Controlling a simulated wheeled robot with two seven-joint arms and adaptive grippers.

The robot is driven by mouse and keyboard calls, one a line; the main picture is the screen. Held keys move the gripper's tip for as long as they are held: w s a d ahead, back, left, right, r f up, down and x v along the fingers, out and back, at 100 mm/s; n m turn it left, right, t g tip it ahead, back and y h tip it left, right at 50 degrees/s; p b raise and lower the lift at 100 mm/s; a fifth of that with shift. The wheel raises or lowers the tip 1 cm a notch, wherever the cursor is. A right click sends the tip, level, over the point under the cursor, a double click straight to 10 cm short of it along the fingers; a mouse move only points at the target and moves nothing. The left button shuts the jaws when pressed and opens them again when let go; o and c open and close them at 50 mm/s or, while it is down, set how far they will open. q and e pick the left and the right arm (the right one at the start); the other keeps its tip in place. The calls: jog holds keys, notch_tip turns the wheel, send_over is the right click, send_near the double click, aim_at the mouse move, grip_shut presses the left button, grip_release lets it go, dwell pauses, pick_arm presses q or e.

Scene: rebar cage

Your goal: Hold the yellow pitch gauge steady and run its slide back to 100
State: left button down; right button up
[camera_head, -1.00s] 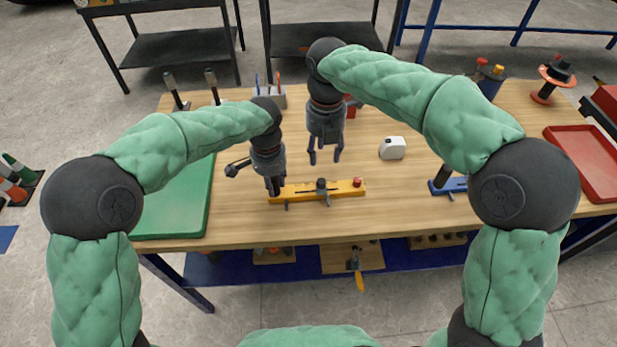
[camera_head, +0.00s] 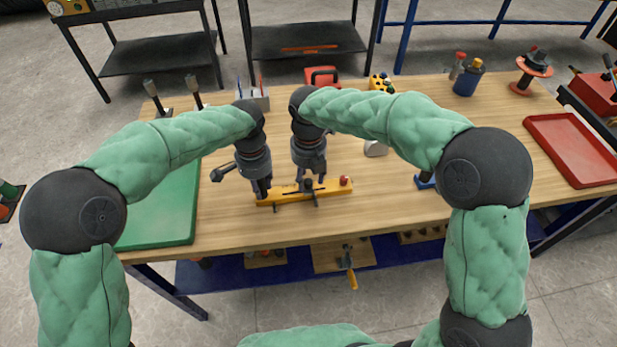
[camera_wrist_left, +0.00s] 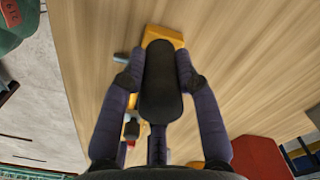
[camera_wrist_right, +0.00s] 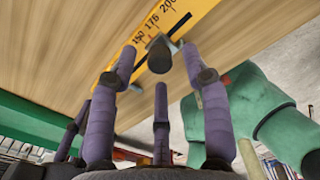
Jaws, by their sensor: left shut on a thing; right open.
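The yellow pitch gauge (camera_head: 333,188) lies on the wooden table in front of me. My left gripper (camera_head: 262,192) is shut on the black upright handle at its left end; the left wrist view shows this handle (camera_wrist_left: 160,85) between the fingers. My right gripper (camera_head: 308,184) is open and points down at the slide. In the right wrist view the slide's dark knob (camera_wrist_right: 160,56) stands between the spread fingertips, and I cannot tell whether they touch it. The scale (camera_wrist_right: 165,20) shows 150, 176 and 200 near the slide; its exact reading is unclear. A red knob (camera_head: 344,181) sits at the right end.
A green mat (camera_head: 170,207) lies left of the gauge. A red tray (camera_head: 572,150) is at the far right. Bare tabletop lies in front of the gauge.

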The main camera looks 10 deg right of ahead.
jog(key=shift+f, duration=0.6)
grip_shut()
jog(key=shift+s+a, duration=0.1)
jog(key=shift+a, duration=1.6)
grip_release()
jog(key=shift+r, duration=0.1)
notch_tip(320, 180, up, 12)
